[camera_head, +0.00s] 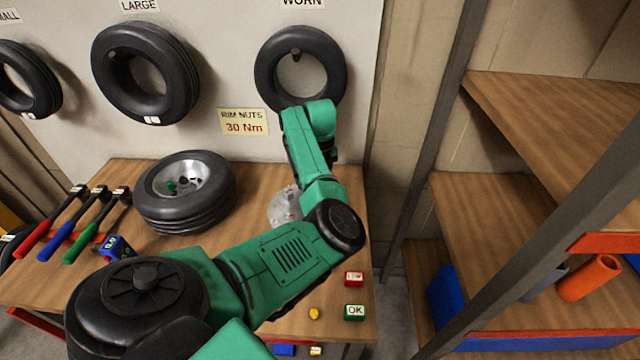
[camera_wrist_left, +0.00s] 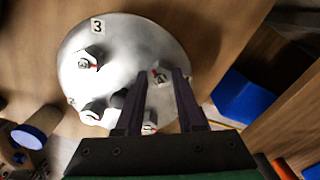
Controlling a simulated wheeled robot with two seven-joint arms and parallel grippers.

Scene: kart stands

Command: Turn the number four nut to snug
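A silver rim disc (camera_wrist_left: 125,45) lies on the bench, and part of it shows in the head view (camera_head: 281,208) behind my left arm. In the left wrist view it carries a "3" label and several nuts with red marks. One nut (camera_wrist_left: 84,64) sits near that label. Another nut (camera_wrist_left: 159,76) lies between the fingertips of my left gripper (camera_wrist_left: 161,73); gaps seem to show beside it. No number 4 label is visible. My left gripper is hidden in the head view by its own arm. My right gripper is in neither view.
A tire with a silver rim (camera_head: 185,192) lies left of the disc. Several colored-handled tools (camera_head: 84,240) and a blue device (camera_head: 116,246) lie farther left. A red block (camera_head: 354,279), green OK block (camera_head: 355,312) and yellow piece (camera_head: 314,313) are near the front. Shelves (camera_head: 500,215) stand right.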

